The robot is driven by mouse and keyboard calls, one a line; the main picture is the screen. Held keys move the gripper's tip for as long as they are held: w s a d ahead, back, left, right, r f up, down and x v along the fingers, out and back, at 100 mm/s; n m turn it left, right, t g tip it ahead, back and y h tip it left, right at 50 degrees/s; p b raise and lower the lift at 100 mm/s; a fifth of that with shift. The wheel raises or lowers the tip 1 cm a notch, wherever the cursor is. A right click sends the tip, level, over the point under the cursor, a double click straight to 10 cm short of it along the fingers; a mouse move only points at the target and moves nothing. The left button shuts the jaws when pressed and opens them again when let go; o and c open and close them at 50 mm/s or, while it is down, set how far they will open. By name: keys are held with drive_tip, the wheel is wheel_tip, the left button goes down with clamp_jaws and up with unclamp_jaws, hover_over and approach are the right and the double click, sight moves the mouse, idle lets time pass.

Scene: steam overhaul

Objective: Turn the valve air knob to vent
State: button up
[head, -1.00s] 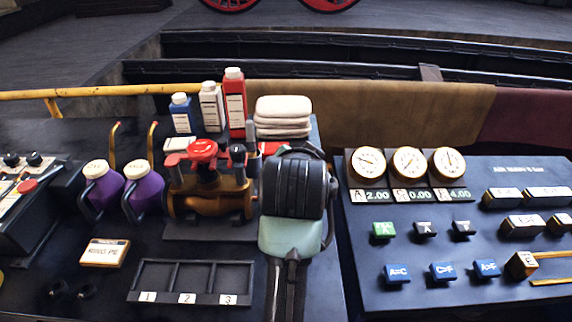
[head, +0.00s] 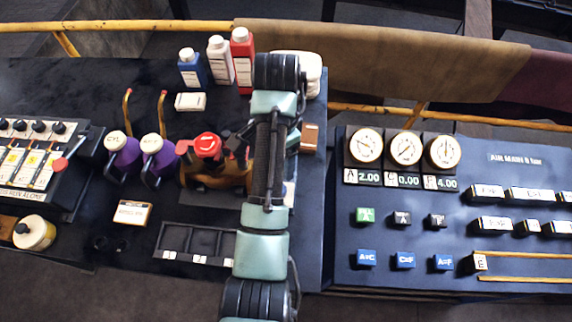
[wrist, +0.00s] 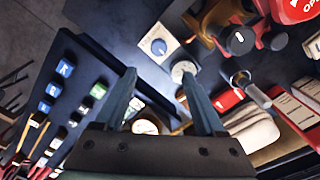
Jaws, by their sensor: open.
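In the wrist view a blue-grey round knob (wrist: 158,46) sits on a white square plate (wrist: 146,36); it looks like the valve air knob, but its lettering is too small to read. A small round gauge (wrist: 183,70) is beside the plate. My gripper (wrist: 160,77) is open and empty, with its two fingers spread below the plate in the picture and apart from the knob. The brass valve body (head: 200,174) with its red handwheel (head: 207,145) stands left of my arm. In the head view my arm hides my gripper and most of the plate.
Blue, white and red bottles (head: 242,62) stand behind the valve. Purple jugs (head: 123,155) are to its left. A numbered rack (head: 195,242) lies in front. A panel with gauges (head: 405,148) and buttons is to the right. White folded cloths (wrist: 253,138) lie near my fingers.

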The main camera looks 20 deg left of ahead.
drive_tip(key=f, duration=0.4)
drive_tip(key=f+b, duration=0.1)
drive_tip(key=f, duration=0.7)
drive_tip(key=shift+s+f+b, duration=0.3)
drive_tip(key=shift+b, duration=0.05)
clamp_jaws()
